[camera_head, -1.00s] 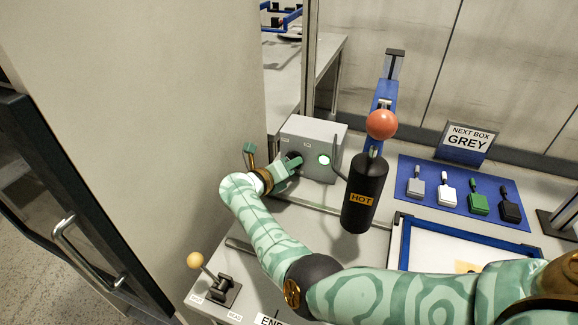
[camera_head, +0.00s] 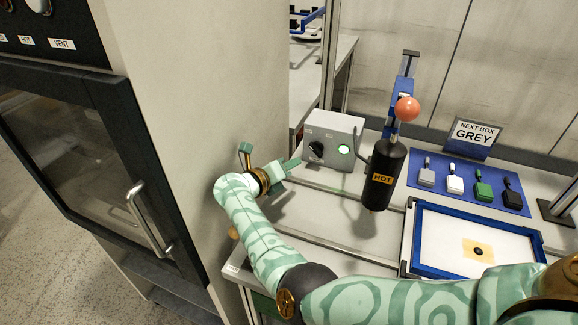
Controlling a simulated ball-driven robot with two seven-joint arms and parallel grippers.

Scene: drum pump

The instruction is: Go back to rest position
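My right arm comes in from the right and bends across the front of the bench. Its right gripper (camera_head: 271,156) is open and empty, with its fingers spread apart. It is left of the grey control box (camera_head: 335,128), clear of the black knob (camera_head: 316,150) on that box. A round light on the box (camera_head: 344,149) glows green. My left gripper is not in view.
A black cylinder marked HOT (camera_head: 384,180) with an orange ball (camera_head: 407,108) stands beside the box. A blue-framed tray (camera_head: 408,236) is near my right arm. Paddles lie on a blue mat (camera_head: 433,195). An oven door with a handle (camera_head: 149,218) is left.

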